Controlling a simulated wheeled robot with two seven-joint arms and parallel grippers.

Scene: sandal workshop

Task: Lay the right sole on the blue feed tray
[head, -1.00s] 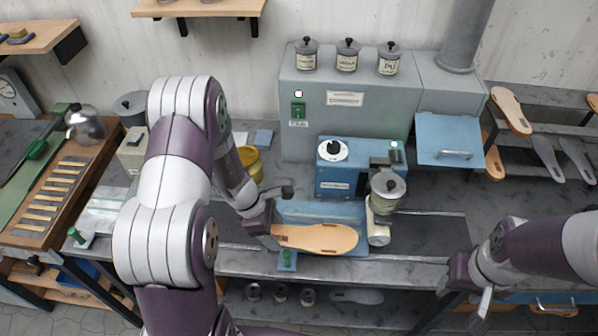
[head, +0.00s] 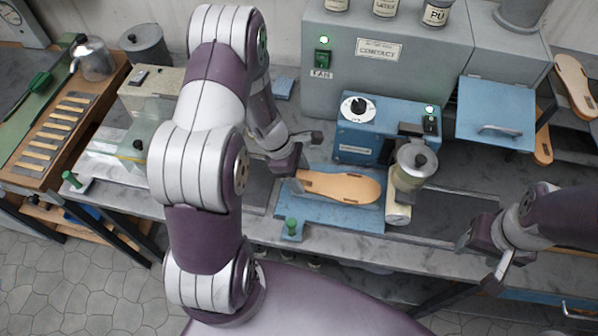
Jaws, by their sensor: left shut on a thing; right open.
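The tan sole (head: 345,188) lies flat and lengthwise over the blue feed tray (head: 325,215), its right end close to the roller of the blue machine (head: 385,130). Whether it touches the tray I cannot tell. My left gripper (head: 297,172) is shut on the sole's left end. My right gripper (head: 492,268) is open and empty, at the bench's front edge to the right, apart from the sole.
A grey pot (head: 414,165) sits above the roller (head: 398,208). The grey fan cabinet (head: 400,55) stands behind. More soles (head: 575,85) rest on the rack at right.

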